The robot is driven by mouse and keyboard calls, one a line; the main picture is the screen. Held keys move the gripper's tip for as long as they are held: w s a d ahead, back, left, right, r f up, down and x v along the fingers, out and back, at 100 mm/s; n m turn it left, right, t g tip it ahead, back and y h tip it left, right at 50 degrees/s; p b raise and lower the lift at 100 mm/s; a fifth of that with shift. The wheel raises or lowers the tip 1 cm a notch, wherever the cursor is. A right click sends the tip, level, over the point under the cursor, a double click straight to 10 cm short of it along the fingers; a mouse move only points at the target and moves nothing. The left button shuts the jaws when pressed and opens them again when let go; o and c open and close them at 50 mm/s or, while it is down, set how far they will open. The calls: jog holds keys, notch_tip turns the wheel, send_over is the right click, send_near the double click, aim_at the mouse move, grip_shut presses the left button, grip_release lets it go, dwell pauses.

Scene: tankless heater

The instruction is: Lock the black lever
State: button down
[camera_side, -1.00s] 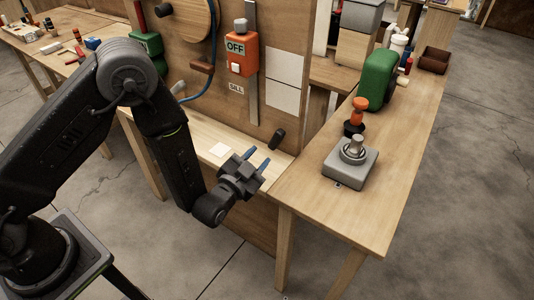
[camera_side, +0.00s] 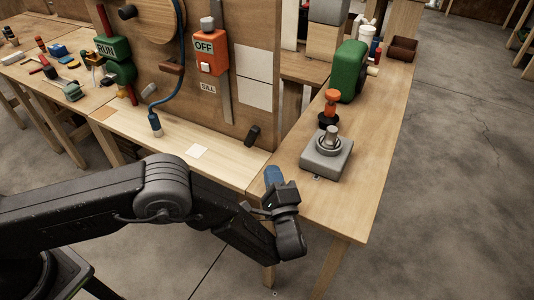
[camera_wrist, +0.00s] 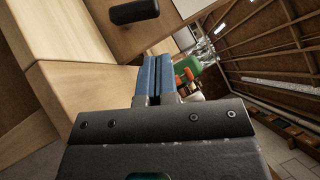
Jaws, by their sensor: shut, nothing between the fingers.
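The black lever (camera_side: 252,135) is a short dark handle low on the right part of the upright wooden board, just above the sill. In the wrist view, the lever (camera_wrist: 134,11) shows at the top edge as a dark rounded bar. My gripper (camera_side: 271,174) is below and slightly right of the lever in the side view, near the corner between the sill and the right bench. Its blue fingers (camera_wrist: 155,76) are together with nothing between them. They are apart from the lever.
The right bench (camera_side: 352,200) carries a grey box with a metal knob (camera_side: 327,155), an orange-and-black knob (camera_side: 330,108) and a green housing (camera_side: 346,70). An orange OFF box (camera_side: 211,52) and a blue hose (camera_side: 156,125) are on the board. The sill (camera_side: 230,168) is mostly clear.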

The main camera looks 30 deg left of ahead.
aim_at(260, 131)
jog(key=x, duration=0.9)
jog(key=shift+w+a, duration=0.2)
jog(key=a+r+n+g+h, duration=0.1)
jog(key=n, duration=0.1)
jog(key=a+r+n+g, duration=0.1)
jog(key=shift+a+r+n+g+h, duration=0.1)
jog(key=shift+a+n+g+h, duration=0.2)
jog(key=shift+n+g+h, duration=0.1)
